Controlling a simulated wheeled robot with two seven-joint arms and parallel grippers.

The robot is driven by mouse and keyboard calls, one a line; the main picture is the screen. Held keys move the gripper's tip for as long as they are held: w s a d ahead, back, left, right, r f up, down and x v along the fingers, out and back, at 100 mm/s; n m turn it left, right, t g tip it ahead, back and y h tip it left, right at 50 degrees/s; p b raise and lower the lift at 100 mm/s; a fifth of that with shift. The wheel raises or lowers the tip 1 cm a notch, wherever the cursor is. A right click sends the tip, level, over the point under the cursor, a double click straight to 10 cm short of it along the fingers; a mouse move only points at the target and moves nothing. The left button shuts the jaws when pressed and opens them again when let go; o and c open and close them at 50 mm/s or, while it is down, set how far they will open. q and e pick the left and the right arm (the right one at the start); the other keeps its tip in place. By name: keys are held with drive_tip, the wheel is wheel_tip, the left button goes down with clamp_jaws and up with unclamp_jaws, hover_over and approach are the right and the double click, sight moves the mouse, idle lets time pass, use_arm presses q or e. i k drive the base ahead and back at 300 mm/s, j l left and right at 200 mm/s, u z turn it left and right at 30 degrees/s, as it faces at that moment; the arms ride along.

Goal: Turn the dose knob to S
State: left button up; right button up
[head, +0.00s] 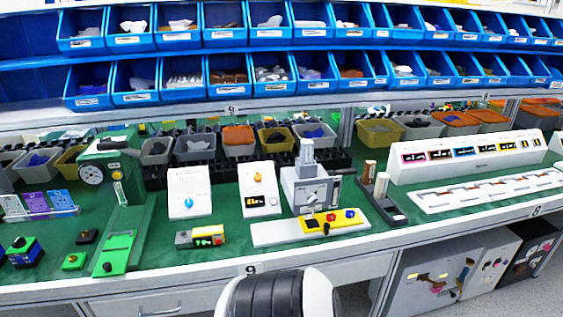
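Several knobs show on the bench, and their lettering is too small to read, so I cannot tell which one is the dose knob or where S lies. A blue knob (188,200) is on a white sloped panel (189,181). An orange knob (258,177) is on a second white panel (257,187) with a small dark display below it. A grey machine (304,185) to the right has a small dial (311,197) on its front. A yellow control box (333,221) with red and blue knobs stands before it. Neither of my grippers is in view.
A green press-like machine (114,190) with a gauge stands at left. A small grey and yellow box (201,236) lies before the panels. A long white panel (470,154) with coloured labels is at right. Blue bins (180,40) line the shelves above.

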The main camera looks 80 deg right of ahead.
sight(258, 177)
drive_tip(key=z, duration=3.2)
